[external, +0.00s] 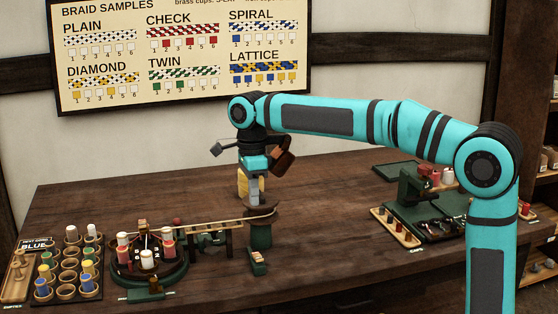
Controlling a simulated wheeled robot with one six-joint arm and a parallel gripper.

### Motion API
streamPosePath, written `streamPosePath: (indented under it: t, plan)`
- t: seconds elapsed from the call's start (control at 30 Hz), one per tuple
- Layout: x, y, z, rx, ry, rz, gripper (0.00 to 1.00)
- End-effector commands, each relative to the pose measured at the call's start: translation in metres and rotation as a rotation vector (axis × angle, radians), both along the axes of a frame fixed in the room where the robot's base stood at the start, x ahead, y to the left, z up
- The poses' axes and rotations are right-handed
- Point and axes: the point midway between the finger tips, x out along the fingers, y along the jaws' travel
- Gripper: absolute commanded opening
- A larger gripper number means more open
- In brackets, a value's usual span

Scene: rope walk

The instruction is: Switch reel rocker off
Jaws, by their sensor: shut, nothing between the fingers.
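The take-up reel (261,235), a dark green drum with a brown top, stands near the middle of the table. A small green block with a tan top (258,262) sits just in front of it; it looks like the reel's rocker, but its position is too small to read. My gripper (253,200) points down over the reel's top, its fingers shut and empty. It is behind and above the small block, apart from it. Whether the fingertips touch the reel top cannot be told.
A round braiding stand (148,265) with bobbins is left of the reel, joined by a wooden track (215,229). A bobbin rack (92,283) stands further left. A green tool mat (432,233) lies at right. The table between reel and mat is clear.

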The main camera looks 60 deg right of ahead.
Motion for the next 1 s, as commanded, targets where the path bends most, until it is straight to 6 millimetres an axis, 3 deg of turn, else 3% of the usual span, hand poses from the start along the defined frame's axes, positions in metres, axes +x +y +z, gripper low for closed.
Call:
streamPosePath:
  t: [0.83,1.0]
  plan:
    - [0.0076,-0.0059,0.0008,0.088,0.093,0.001,0.0]
    - [0.0061,-0.0047,-0.0066,0.088,0.094,0.001,0.0]
